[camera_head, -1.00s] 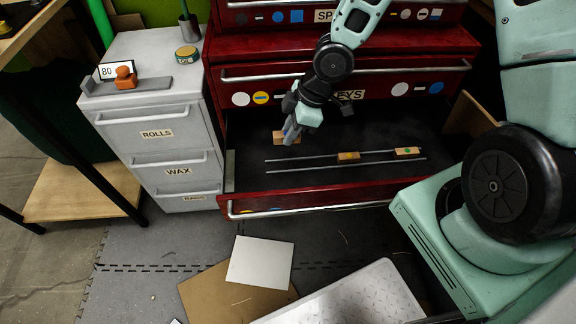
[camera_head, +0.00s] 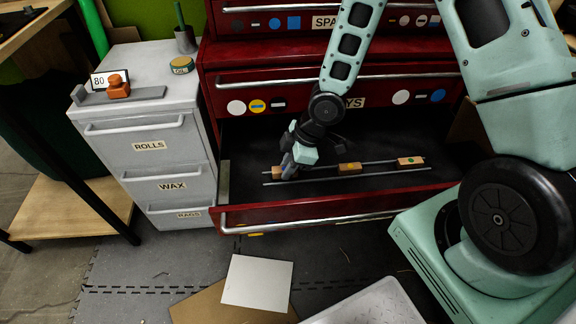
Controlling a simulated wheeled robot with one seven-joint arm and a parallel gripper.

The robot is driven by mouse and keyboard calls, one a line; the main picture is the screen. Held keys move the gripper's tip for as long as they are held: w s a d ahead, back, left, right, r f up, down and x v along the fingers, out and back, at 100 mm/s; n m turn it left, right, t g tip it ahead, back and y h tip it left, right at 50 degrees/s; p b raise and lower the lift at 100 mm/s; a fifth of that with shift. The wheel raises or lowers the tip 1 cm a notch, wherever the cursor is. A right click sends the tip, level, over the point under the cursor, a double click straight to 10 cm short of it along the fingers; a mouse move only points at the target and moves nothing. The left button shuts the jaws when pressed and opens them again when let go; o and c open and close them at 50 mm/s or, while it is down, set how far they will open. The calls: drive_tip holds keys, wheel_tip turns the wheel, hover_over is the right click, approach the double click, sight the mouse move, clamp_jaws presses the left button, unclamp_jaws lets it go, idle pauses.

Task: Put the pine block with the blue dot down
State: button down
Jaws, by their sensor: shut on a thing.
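My gripper (camera_head: 288,172) is shut on a small pine block (camera_head: 277,172) inside the open red drawer (camera_head: 325,212). The fingers cover part of this block, and I cannot make out a blue dot on it. The block is at the left end of two thin grey rails (camera_head: 380,173). It looks level with them, but I cannot tell whether it rests on them. To its right on the rails sit a pine block with a yellow-orange dot (camera_head: 349,169) and, further right, a pine block with a green dot (camera_head: 411,162).
The dark drawer floor is clear behind the rails. The red cabinet front (camera_head: 330,90) rises behind the drawer. A grey cabinet (camera_head: 145,130) stands close on the left, with an orange stamp-like object (camera_head: 118,88) on top. A white sheet (camera_head: 258,283) lies on the floor.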

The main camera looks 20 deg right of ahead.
drive_tip(key=shift+f+b, duration=0.4)
drive_tip(key=shift+f, duration=0.2)
drive_tip(key=c, duration=1.3)
unclamp_jaws()
drive_tip(key=shift+r+p, duration=0.3)
drive_tip(key=p+v, duration=0.6)
drive_tip(key=v, duration=0.6)
drive_tip(key=shift+a+r+p, duration=0.15)
drive_tip(key=shift+a+p, duration=0.05)
drive_tip(key=shift+p, duration=0.15)
drive_tip(key=s+a+r+m+h, duration=0.1)
drive_tip(key=s+a+r+m, duration=0.1)
drive_tip(key=s+r, duration=0.4)
drive_tip(key=s+a+r+m+g+h, duration=0.1)
drive_tip(key=s+a+r+m, duration=0.1)
drive_tip(key=s+a+r, duration=0.3)
drive_tip(key=s+a+r+m+h, duration=0.1)
drive_tip(key=s+a+r+m, duration=0.1)
drive_tip(key=s+r, duration=0.5)
drive_tip(key=shift+s+a+r+m+h, duration=0.35)
drive_tip(key=shift+a+m+h, duration=0.05)
drive_tip(key=shift+a, duration=0.25)
